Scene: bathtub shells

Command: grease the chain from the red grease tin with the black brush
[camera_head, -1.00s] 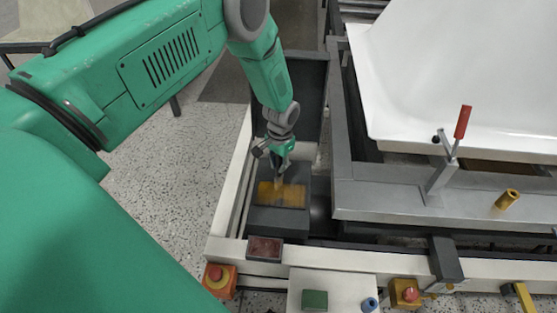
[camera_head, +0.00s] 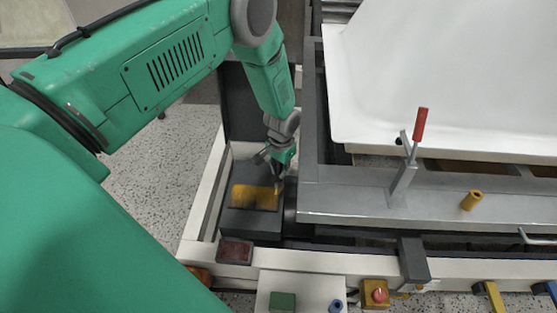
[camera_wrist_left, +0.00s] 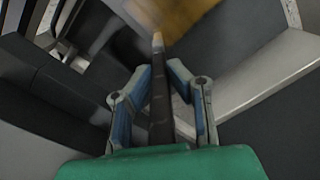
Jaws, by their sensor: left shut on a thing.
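My left gripper (camera_head: 277,168) is shut on the black brush (camera_head: 279,186), which points down beside the right edge of a yellow patch on a dark grey block. In the left wrist view my left gripper (camera_wrist_left: 160,90) has its two fingers on either side of the brush's dark handle (camera_wrist_left: 160,118), and the light end points away from me. A small dark-red, square, tin-like thing (camera_head: 235,251), perhaps the grease tin, sits on the white frame in front of the block. I cannot make out a chain. My right gripper is not in view.
The yellow patch (camera_head: 255,197) is on the dark block (camera_head: 248,224) inside a white frame (camera_head: 203,190). A grey metal frame with a red-handled clamp (camera_head: 420,125) and a white tub shell (camera_head: 435,75) stand close to the right. A green block (camera_head: 282,301) lies in front.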

